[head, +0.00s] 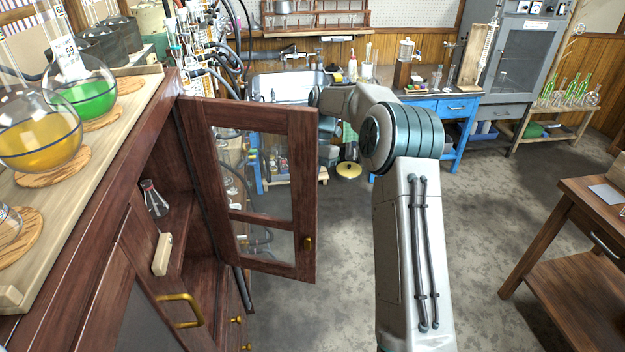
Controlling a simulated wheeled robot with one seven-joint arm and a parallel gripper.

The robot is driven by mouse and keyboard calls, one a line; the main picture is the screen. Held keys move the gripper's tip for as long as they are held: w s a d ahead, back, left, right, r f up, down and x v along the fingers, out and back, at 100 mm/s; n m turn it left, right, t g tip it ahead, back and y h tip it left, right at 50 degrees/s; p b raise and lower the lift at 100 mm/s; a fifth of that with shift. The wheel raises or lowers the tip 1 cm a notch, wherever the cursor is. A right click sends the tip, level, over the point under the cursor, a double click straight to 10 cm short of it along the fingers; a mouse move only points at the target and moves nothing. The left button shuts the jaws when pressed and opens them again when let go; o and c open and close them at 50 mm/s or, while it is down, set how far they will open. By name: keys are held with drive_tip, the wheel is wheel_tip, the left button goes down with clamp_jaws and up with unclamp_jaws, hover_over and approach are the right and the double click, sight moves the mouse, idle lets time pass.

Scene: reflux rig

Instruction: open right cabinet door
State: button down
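The cabinet (118,150) stands along the left side. Its far door, the right one when facing the cabinet, is a dark wood frame with a glass pane (303,160). This door stands swung well out from the cabinet front, with its small brass knob (308,243) at the free edge. The shelf inside is exposed. The nearer door (135,235) with a brass handle (180,310) looks closed. My arm rises to the right of the open door and bends away behind it. My gripper is not visible, so its contact with the door cannot be told.
Round flasks of yellow (40,140) and green (85,97) liquid stand on the cabinet top. A small flask (153,198) sits inside. A wooden table (570,225) stands at right and a blue bench (440,103) behind. The floor between is clear.

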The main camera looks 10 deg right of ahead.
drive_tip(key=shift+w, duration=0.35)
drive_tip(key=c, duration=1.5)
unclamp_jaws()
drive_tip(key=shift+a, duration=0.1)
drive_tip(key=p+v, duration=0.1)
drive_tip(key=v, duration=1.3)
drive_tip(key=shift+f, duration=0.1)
